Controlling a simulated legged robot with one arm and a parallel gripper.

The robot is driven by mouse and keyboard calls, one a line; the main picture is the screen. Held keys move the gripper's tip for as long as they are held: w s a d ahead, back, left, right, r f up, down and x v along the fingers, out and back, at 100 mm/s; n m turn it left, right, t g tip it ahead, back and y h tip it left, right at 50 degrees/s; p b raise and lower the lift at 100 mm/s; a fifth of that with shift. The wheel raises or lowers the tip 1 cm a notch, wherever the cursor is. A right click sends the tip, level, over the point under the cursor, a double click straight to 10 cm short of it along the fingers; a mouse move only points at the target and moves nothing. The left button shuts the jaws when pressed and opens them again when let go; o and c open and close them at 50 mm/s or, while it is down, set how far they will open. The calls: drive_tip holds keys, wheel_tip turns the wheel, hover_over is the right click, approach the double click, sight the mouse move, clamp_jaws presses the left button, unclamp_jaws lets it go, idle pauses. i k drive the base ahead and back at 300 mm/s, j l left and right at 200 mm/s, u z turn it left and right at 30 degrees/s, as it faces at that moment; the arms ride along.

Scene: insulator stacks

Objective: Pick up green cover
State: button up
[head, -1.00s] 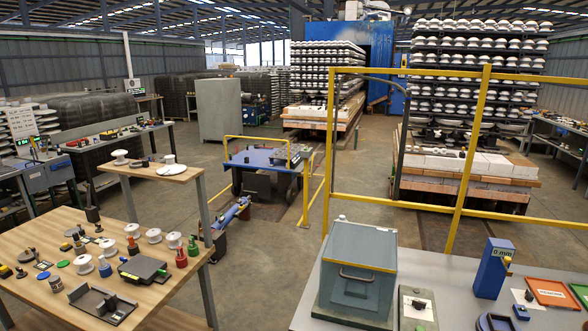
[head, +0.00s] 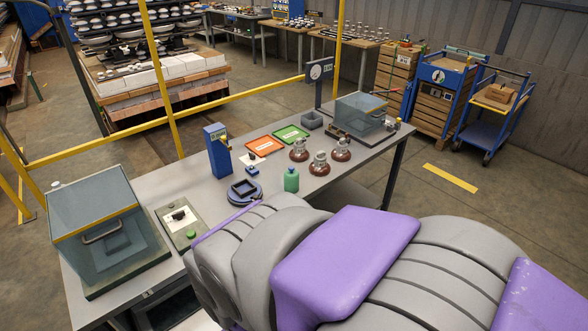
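A flat green panel with a pale label (head: 291,134) lies on the grey workbench (head: 205,185), beside a similar orange panel (head: 265,145). A small green bottle-like piece with a narrow top (head: 291,179) stands upright near the bench's front edge, close to my arm. I cannot tell for sure which green piece is the green cover. My purple and grey arm fills the lower right and hides part of the bench. My gripper is not in view, and nothing is seen touching the green pieces.
A glass-sided box (head: 100,230) fills the bench's left end; another (head: 361,115) stands at the far end. Yellow rails (head: 235,106) run behind.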

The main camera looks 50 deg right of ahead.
sight(292, 176)
drive_tip(key=z, duration=1.35)
